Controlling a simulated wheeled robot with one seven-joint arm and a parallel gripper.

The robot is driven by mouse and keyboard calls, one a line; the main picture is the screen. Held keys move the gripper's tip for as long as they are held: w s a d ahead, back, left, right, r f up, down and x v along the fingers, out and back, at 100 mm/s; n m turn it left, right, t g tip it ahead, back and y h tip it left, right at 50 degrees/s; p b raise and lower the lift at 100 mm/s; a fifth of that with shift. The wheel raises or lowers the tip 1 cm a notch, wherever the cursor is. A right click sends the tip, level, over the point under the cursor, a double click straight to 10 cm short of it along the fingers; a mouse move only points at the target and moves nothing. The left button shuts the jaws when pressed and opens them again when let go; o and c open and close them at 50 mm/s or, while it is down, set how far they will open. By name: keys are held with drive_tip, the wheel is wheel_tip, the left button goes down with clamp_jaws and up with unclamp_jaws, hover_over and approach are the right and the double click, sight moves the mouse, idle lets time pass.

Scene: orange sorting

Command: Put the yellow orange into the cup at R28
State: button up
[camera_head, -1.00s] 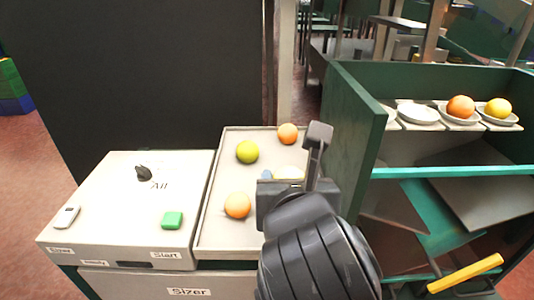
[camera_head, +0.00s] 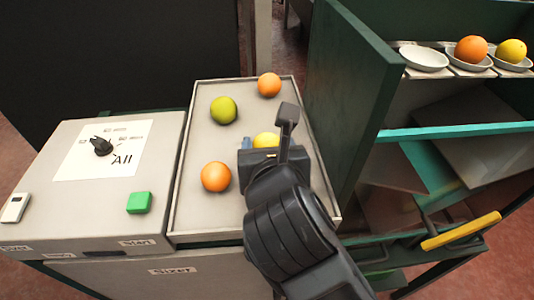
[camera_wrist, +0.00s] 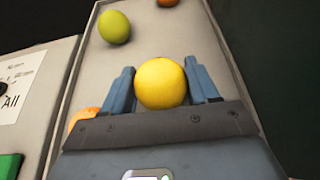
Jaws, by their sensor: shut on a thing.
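The yellow orange (camera_wrist: 162,84) sits between the two blue-grey fingers of my gripper (camera_wrist: 160,88) in the wrist view, and the gripper is shut on it. In the head view the yellow orange (camera_head: 266,140) shows partly behind my gripper (camera_head: 263,143), over the tray (camera_head: 196,112). Whether it touches the tray floor I cannot tell. White cups stand on the shelf at the upper right. One cup (camera_head: 424,58) is empty. No R28 label is readable.
The tray also holds a green-yellow fruit (camera_head: 223,110) and two oranges (camera_head: 216,177) (camera_head: 269,84). On the shelf, one cup holds an orange (camera_head: 471,49) and another a yellow fruit (camera_head: 511,51). A tall green side panel (camera_head: 350,100) stands between tray and shelf.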

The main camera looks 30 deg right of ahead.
drive_tip(key=shift+f, duration=1.05)
drive_tip(key=shift+f, duration=0.1)
drive_tip(key=o, duration=1.1)
